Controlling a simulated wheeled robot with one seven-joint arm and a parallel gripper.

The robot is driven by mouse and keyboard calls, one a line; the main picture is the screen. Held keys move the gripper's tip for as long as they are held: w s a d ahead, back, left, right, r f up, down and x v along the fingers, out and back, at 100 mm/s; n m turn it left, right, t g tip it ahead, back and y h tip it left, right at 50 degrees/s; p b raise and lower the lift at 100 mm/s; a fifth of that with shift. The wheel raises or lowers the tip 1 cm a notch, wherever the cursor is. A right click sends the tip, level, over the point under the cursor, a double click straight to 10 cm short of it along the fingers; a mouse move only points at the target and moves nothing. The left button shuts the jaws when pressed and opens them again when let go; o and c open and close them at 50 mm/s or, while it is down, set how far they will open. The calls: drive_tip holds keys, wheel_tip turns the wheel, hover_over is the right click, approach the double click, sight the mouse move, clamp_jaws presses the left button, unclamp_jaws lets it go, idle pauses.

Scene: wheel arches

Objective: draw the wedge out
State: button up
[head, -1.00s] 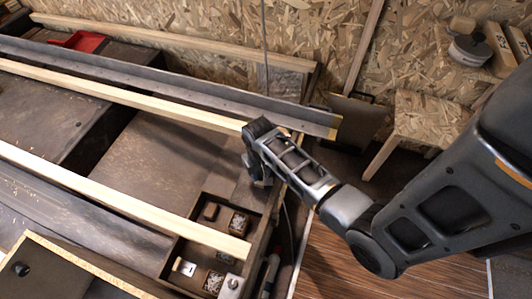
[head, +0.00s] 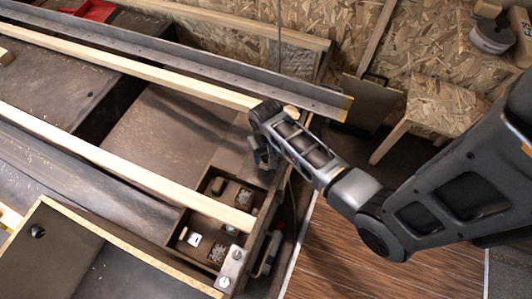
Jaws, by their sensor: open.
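My gripper (head: 262,158) is in the middle of the head view, at the lower end of my arm, and points down. It is open, and I see nothing between its fingers. It hangs near the right ends of the long pale wooden bars, above and behind a dark divided box (head: 252,188). I cannot single out the wedge with certainty. A small pale wooden piece (head: 5,57) shows at the left edge, and another pale piece (head: 10,217) lies lower down at that edge. My wrist hides part of the bench behind it.
A far pale bar (head: 150,75) and a near pale bar (head: 125,168) cross the bench. A dark metal rail (head: 190,55) runs behind them. A red tray (head: 95,10) is at the top left. A wooden stool (head: 430,110) stands right. Wooden floor (head: 330,260) shows below my arm.

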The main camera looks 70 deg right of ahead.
wheel_tip(320, 180, up, 8)
drive_tip(key=shift+f+p, duration=0.1)
drive_tip(key=shift+p, duration=0.95)
drive_tip(key=s+a+r+n+t+h+p, duration=0.1)
drive_tip(key=s+a+r+n+t+p, duration=0.15)
drive_tip(key=s+a+r, duration=0.35)
drive_tip(key=s+a+r+n+t+p, duration=0.1)
drive_tip(key=s+a+r+n+t, duration=0.2)
drive_tip(key=r, duration=0.4)
drive_tip(key=s+a+r+n+t+h+p, duration=0.1)
drive_tip(key=s+a+r+t+p, duration=0.1)
drive_tip(key=a+r+t, duration=0.4)
drive_tip(key=s+a+r+n+t+y+p, duration=0.1)
drive_tip(key=s+r, duration=0.1)
drive_tip(key=r, duration=0.8)
drive_tip(key=s+a+r+n+t+y+p, duration=0.1)
drive_tip(key=s+r+t, duration=0.1)
drive_tip(key=r, duration=0.8)
drive_tip(key=shift+s+r, duration=0.15)
drive_tip(key=shift+s, duration=0.1)
drive_tip(key=shift+n, duration=0.25)
